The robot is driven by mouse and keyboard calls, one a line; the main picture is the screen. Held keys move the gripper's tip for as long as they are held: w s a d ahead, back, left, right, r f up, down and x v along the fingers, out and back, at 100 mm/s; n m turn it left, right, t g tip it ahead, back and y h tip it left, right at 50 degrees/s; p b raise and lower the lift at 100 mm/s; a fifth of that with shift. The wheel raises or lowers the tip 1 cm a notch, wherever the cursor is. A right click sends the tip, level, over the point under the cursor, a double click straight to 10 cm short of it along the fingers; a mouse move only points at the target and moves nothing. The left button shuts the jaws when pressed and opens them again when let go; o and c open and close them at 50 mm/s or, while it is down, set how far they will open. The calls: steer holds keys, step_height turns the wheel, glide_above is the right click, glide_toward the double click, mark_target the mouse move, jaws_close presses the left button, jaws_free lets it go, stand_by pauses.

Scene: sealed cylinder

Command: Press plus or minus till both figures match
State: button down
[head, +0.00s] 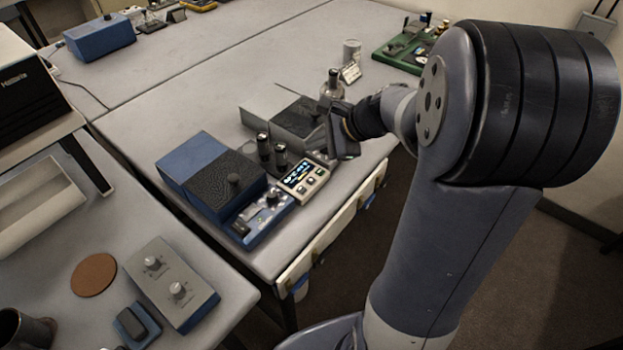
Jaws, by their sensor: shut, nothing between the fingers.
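A small control box (303,180) with a lit display sits near the front edge of the middle table. Its screen (296,174) shows pale blue figures too small to read. A few buttons (313,180) lie along its right side, but their plus or minus marks cannot be made out. My gripper (340,140) is shut and empty. In the picture it is just above and right of the box, partly seen from behind. Whether it touches anything cannot be told.
A blue apparatus with a black top (228,178) stands left of the box, with dark upright cylinders (264,148) beside it. A metal-sided unit (272,115) and a glass bottle (333,86) stand behind. A grey two-knob box (172,283) is on the near table.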

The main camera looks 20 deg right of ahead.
steer(key=shift+f+b, duration=3.6)
steer(key=shift+f, duration=0.75)
steer(key=shift+f, duration=0.15)
steer(key=shift+f+b, duration=0.25)
steer(key=shift+b, duration=0.15)
steer(key=shift+f+b, duration=0.3)
steer(key=shift+f, duration=0.1)
steer(key=shift+r+p, duration=0.7)
steer(key=shift+r, duration=0.15)
steer(key=shift+r+p, duration=2.15)
steer(key=shift+r, duration=0.35)
